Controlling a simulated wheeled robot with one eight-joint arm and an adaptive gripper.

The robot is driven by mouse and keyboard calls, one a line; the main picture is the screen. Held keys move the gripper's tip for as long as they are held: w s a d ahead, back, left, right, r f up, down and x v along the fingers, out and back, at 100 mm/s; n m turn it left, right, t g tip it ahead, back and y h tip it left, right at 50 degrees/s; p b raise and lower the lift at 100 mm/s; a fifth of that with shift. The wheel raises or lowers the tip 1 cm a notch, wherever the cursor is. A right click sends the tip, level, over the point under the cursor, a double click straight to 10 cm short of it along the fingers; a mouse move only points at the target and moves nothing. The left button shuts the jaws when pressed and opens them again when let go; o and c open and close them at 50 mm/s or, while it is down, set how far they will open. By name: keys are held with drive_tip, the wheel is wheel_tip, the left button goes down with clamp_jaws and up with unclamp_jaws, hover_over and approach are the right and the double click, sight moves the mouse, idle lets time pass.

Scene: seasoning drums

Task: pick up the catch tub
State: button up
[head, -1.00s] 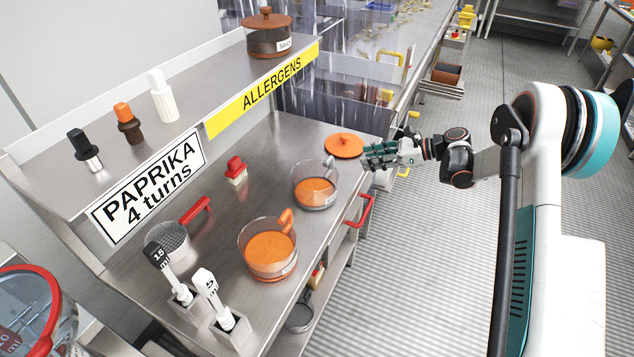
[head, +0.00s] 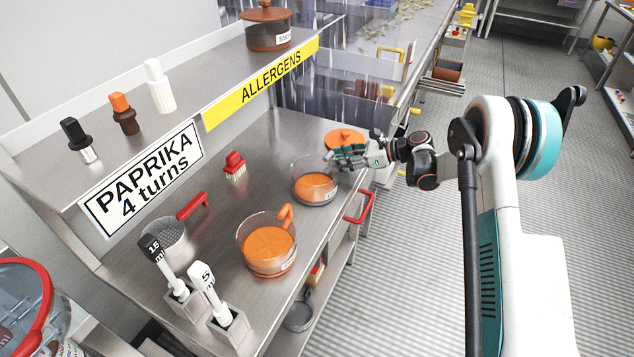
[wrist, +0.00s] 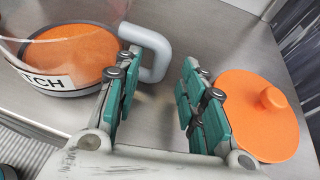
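The catch tub (head: 315,184) is a clear tub with orange contents, standing upright on the steel counter. In the wrist view the tub (wrist: 72,62) is at upper left, with a label ending in "TCH" and a grey loop handle (wrist: 158,58). My gripper (head: 335,160) is at the tub's right side, by the handle. In the wrist view my gripper (wrist: 161,66) is open. The handle's outer end shows between its fingers, close to the left finger. I cannot tell whether they touch. The fingers partly hide the handle in the head view.
An orange lid (wrist: 258,115) lies just right of the fingers. The shelf (head: 205,85) stands at the back.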

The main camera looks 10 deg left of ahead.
sight(319, 174)
drive_tip(key=b+x, duration=0.1)
drive_tip(key=x, duration=0.2)
drive_tip(key=shift+a+f, duration=0.2)
drive_tip(key=shift+a, duration=0.15)
clamp_jaws()
drive_tip(key=shift+r, duration=0.2)
